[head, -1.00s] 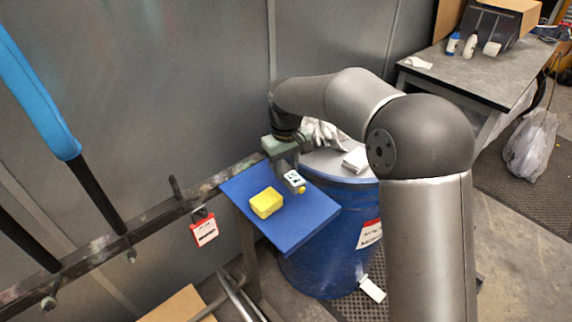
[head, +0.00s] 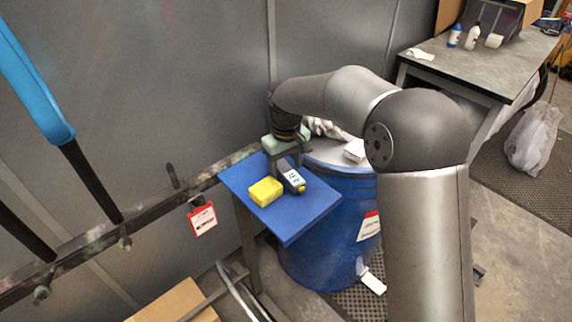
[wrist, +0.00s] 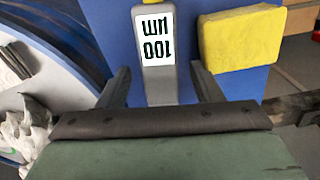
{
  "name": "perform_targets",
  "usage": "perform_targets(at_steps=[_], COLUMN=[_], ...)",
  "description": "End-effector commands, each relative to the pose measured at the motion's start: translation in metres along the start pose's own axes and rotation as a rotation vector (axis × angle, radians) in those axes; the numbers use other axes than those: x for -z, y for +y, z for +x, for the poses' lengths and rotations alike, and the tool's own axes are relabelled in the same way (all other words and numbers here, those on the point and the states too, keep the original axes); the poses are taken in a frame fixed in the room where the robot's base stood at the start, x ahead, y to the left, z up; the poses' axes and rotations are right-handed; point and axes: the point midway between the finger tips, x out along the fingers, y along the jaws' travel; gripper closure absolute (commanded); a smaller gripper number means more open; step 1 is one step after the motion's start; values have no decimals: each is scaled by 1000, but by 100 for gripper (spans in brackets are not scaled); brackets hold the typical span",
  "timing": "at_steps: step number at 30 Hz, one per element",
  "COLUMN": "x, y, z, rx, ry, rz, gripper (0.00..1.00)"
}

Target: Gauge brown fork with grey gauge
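The grey gauge (head: 293,178) lies on a blue shelf (head: 300,228), its yellow end toward the front. In the wrist view the gauge (wrist: 155,45) shows a label reading 100 µm. My gripper (head: 286,166) is over the gauge's rear end. In the wrist view my gripper (wrist: 163,85) has one finger on each side of the grey body, with a gap visible on both sides. I see no brown fork; a blue fork part (head: 32,85) with black lower legs stands at the far left, partly cut off.
A yellow sponge-like block (head: 265,191) lies beside the gauge on the shelf. A dark rail (head: 140,225) with a red-and-white tag (head: 202,219) runs left from the shelf. A blue drum (head: 325,255) stands under and behind it. A grey workbench (head: 475,68) is at the back right.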

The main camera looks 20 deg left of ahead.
Motion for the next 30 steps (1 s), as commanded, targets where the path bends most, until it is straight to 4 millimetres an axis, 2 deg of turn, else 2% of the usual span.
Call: perform_targets(at_steps=[5,8,11,24,30], x=[0,1,1,1,0], y=[0,0,0,0,0], z=[-2,-12,-29,-135,-164], rx=[0,-1,-2,0,0], ry=[1,3,4,4,1], rz=[0,0,0,0,0], gripper=[41,41,41,41,41])
